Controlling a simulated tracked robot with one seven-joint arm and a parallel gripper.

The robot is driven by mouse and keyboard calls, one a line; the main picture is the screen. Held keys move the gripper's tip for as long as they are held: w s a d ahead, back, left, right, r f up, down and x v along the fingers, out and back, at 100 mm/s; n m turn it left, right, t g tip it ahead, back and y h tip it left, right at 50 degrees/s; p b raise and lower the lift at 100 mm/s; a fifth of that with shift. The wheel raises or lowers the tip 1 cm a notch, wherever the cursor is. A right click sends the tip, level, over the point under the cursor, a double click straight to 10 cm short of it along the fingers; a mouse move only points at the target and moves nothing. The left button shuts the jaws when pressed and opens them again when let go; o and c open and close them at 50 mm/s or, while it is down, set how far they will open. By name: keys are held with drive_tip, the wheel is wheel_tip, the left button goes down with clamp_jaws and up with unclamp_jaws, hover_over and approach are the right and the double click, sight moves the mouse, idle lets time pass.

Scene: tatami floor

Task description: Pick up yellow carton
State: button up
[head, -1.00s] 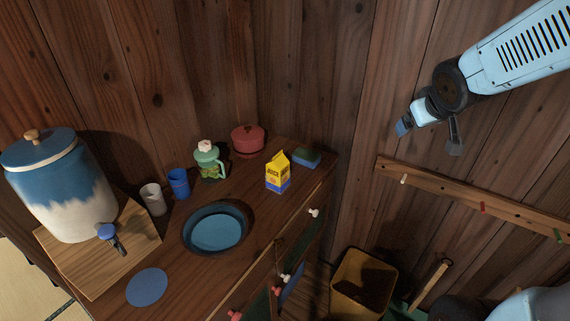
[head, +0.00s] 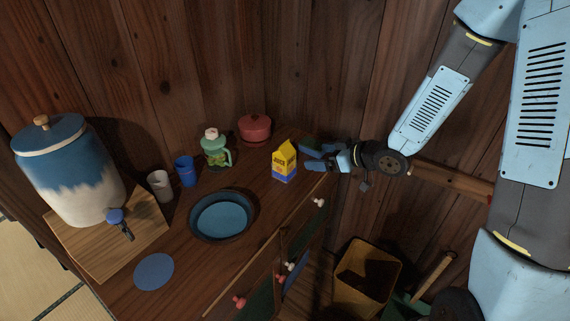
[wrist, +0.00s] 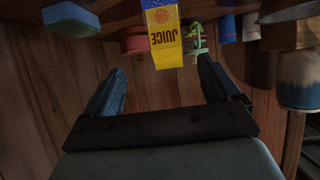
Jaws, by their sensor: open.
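The yellow carton (head: 285,160), a juice box with a blue base, stands upright on the wooden cabinet top (head: 190,246) near its right edge. My gripper (head: 312,157) is just right of the carton, its fingers pointing left toward it. In the wrist view the carton (wrist: 163,34) appears upside down at the top, ahead of and between the two open fingers (wrist: 160,88). The fingers are apart and nothing is between them. Whether a fingertip touches the carton cannot be told.
A blue-green sponge-like block (head: 310,144) lies behind my gripper. A red pot (head: 255,128), a green jug (head: 215,152), cups (head: 185,172) and a dark bowl (head: 222,216) stand left of the carton. A ceramic dispenser (head: 68,175) is far left. The wall rises close behind.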

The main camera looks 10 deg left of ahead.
sight(284, 157)
drive_tip(key=x, duration=1.4)
drive_tip(key=shift+s+a, duration=0.3)
drive_tip(key=shift+a, duration=0.05)
drive_tip(key=shift+c, duration=0.3)
drive_tip(key=c, duration=1.2)
